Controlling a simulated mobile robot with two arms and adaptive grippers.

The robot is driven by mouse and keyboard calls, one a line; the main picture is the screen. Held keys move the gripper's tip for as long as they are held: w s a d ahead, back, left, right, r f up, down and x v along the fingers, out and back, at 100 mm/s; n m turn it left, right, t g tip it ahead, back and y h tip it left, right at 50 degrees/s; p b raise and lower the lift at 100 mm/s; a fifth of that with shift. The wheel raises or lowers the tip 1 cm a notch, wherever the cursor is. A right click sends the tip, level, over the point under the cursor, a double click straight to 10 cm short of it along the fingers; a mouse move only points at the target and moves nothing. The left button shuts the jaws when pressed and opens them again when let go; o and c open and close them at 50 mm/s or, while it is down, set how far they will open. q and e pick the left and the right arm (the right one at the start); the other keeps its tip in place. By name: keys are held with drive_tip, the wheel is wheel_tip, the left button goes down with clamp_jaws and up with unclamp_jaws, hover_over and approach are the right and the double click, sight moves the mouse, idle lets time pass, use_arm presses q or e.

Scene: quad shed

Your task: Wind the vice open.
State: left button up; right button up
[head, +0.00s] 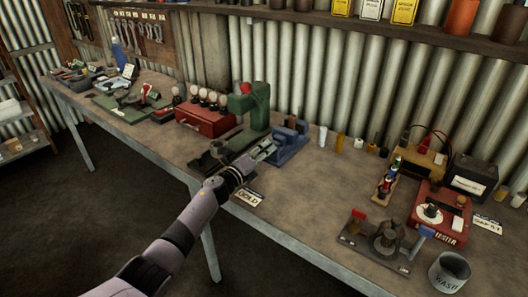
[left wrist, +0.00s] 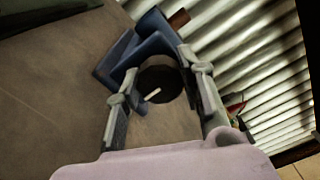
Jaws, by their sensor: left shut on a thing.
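The blue vice (head: 292,145) stands on the workbench near the middle of the head view, just beyond my left gripper. It also shows in the left wrist view (left wrist: 122,52), at the upper centre. My left gripper (head: 264,152) reaches it from the left, low over the bench. In the left wrist view its two fingers (left wrist: 160,90) stand on either side of a dark round knob (left wrist: 162,76) with a pale mark, at the vice's front. The gripper is shut on this knob. The jaw gap of the vice cannot be made out. My right gripper is not in view.
A green press (head: 259,108) and a red box (head: 205,120) stand left of the vice. A "GOLD" card (head: 246,198) lies at the front edge. A red tester (head: 440,214), a fixture (head: 386,241) and a grey wash cup (head: 449,271) are at right.

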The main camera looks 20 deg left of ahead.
use_arm(q)
drive_tip(key=shift+f+n, duration=0.1)
drive_tip(key=shift+n, duration=0.5)
drive_tip(key=o, duration=1.1)
drive_tip(key=shift+o, duration=0.2)
drive_tip(key=shift+s+a, duration=0.3)
drive_tip(key=shift+s, duration=0.2)
drive_tip(key=v, duration=1.1)
drive_tip(key=shift+d, duration=0.1)
